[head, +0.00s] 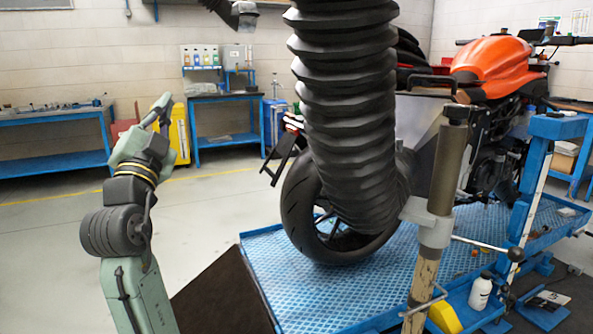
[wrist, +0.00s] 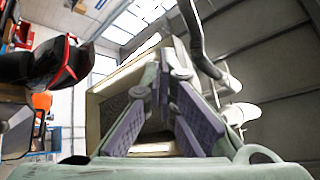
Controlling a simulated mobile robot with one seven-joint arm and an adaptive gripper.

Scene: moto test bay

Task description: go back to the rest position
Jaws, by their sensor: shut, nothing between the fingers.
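My gripper (head: 163,100) shows at the left of the head view, at the top of my grey-green arm. It points up and clear of everything around it. In the wrist view the two fingers of my gripper (wrist: 163,72) lean together at their tips with nothing between them. Their purple-grey pads show lower down. The wrist camera looks up toward the ceiling and bright roof windows.
A ribbed black hose (head: 345,100) hangs before the orange motorcycle (head: 492,62), which stands on a blue lift (head: 340,295) to the right. Blue benches (head: 60,160) and a yellow cabinet (head: 180,135) stand at the back left. Open floor (head: 50,240) lies left of my arm.

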